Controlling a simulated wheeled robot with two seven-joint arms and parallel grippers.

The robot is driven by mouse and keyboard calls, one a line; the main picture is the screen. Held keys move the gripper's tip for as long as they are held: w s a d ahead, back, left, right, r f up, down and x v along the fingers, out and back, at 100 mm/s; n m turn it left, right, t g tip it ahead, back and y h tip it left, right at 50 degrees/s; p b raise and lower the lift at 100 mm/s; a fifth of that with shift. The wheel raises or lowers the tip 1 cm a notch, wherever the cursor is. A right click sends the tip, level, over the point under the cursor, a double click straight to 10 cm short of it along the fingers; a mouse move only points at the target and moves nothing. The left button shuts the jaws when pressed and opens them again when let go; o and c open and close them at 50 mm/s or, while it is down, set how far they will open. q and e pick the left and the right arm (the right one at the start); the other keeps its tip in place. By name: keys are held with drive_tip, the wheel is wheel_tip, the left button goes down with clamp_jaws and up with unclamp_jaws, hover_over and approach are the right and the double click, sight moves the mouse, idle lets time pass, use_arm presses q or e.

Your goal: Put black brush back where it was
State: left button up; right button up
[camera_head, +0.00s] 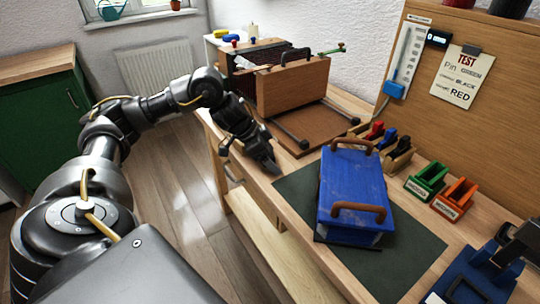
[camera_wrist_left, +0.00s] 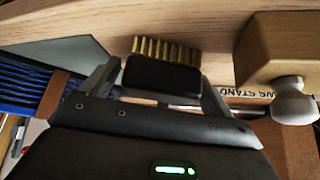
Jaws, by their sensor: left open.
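The black brush (camera_wrist_left: 162,76) shows in the left wrist view as a black block with a row of golden bristles, close to the wooden surface. My left gripper (camera_wrist_left: 160,95) is open, with one finger on each side of the brush; I cannot tell whether either touches it. In the head view my left gripper (camera_head: 250,158) is low at the bench's near edge, left of the green mat, and the brush there is hidden. Wooden holders (camera_head: 396,160) stand behind the blue block, with red, blue and black items in them.
A blue block with brown handles (camera_head: 350,185) lies on the dark green mat (camera_head: 420,245). A wooden piano-action frame (camera_head: 292,88) stands at the back left. Green (camera_head: 427,180) and orange (camera_head: 455,198) bins stand at the right. A blue and black device (camera_head: 475,280) is at the lower right.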

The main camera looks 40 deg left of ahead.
use_arm(q)
drive_tip(key=shift+s+a+r, duration=0.1)
drive_tip(key=shift+a+r, duration=0.05)
drive_tip(key=shift+r, duration=0.3)
drive_tip(key=p+v, duration=0.1)
drive_tip(key=v, duration=1)
drive_tip(key=shift+r, duration=0.15)
use_arm(e)
drive_tip(key=s+d, duration=0.1)
drive_tip(key=s+f, duration=0.1)
drive_tip(key=shift+s+d, duration=0.35)
drive_tip(key=shift+d, duration=0.05)
use_arm(q)
drive_tip(key=shift+s, duration=0.1)
use_arm(e)
drive_tip(key=shift+s, duration=0.25)
